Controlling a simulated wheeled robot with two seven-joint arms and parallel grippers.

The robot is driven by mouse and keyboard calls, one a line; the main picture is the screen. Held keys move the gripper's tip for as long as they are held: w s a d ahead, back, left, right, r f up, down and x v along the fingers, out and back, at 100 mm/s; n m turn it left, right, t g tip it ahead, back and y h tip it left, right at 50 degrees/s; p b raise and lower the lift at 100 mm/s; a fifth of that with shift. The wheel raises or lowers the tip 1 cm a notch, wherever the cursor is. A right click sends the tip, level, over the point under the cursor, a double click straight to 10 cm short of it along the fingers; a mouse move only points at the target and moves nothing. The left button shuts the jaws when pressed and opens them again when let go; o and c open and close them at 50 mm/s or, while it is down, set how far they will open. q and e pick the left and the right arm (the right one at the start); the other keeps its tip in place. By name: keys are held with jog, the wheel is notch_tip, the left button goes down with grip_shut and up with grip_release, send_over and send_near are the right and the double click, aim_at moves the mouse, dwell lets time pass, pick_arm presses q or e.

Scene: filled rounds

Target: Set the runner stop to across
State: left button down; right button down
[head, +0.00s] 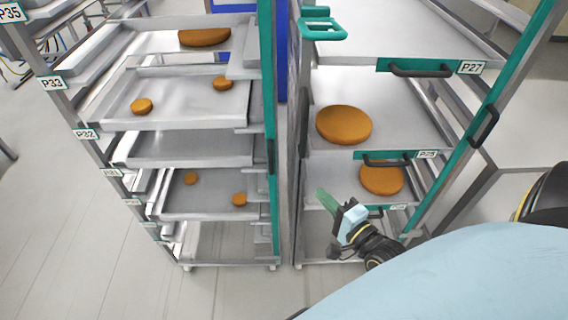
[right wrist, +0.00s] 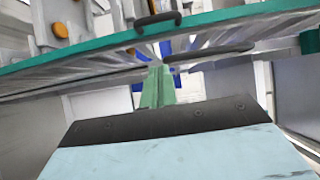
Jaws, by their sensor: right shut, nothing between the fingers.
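Two tray racks stand side by side, the left rack (head: 262,130) and the right rack (head: 450,175), both with teal posts. I cannot tell for sure which part is the runner stop. A dark upright piece (head: 270,157) sits on the left rack's teal post, and a black handle (head: 484,126) is on the right rack's outer post. My right gripper (head: 324,198) is in front of the right rack's lower shelves, its green fingers shut and empty. The fingers also show in the right wrist view (right wrist: 157,88), below a teal bar (right wrist: 200,28). My left gripper is not in view.
The right rack's trays hold large orange-brown rounds (head: 344,125); teal tray fronts with black handles (head: 420,70) carry labels such as P27. Smaller rounds (head: 141,106) lie on the left rack's trays. The floor (head: 80,230) at left is clear.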

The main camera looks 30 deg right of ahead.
aim_at(272, 175)
jog(key=shift+r, duration=0.35)
jog(key=shift+w, duration=0.15)
jog(key=w+a+p, duration=0.1)
jog(key=w+a, duration=0.2)
jog(key=w, duration=0.9)
jog(key=shift+w+a, duration=0.2)
jog(key=shift+w, duration=0.05)
